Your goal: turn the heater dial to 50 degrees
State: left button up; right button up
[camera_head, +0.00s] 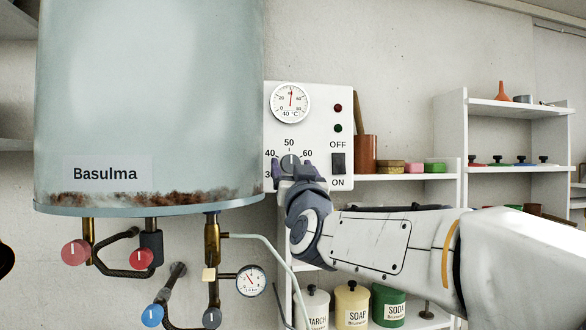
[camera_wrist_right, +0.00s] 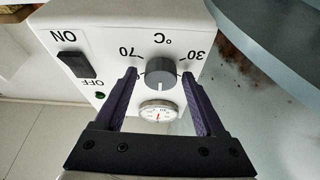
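The heater dial (camera_head: 290,161) is a grey knob on the white control panel (camera_head: 312,100), with 40, 50 and 60 readable around it. Its white mark appears to point up, at about 50. In the wrist view the dial (camera_wrist_right: 160,73) shows upside down, with 70 and 30 on either side. My right gripper (camera_head: 291,170) is at the dial from below. In the wrist view its two purple fingers (camera_wrist_right: 160,85) stand on either side of the dial, open, with a gap on each side. My left gripper is not in view.
The big tank (camera_head: 150,90) stands close left of the panel. A thermometer gauge (camera_head: 291,103) is above the dial; an ON/OFF switch (camera_head: 338,163) is to its right. Valves and pipes (camera_head: 212,240) hang below the tank. Shelves (camera_head: 515,108) with jars and tins are at right.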

dwell(0.3)
jog(key=shift+s+f+b, duration=0.2)
jog(key=shift+s+b, duration=0.1)
jog(key=shift+s, duration=0.05)
jog(key=b+v, duration=0.3)
jog(key=v, duration=0.6)
jog(key=shift+s+d+b, duration=0.15)
jog(key=shift+s+b, duration=0.15)
jog(key=shift+b, duration=0.1)
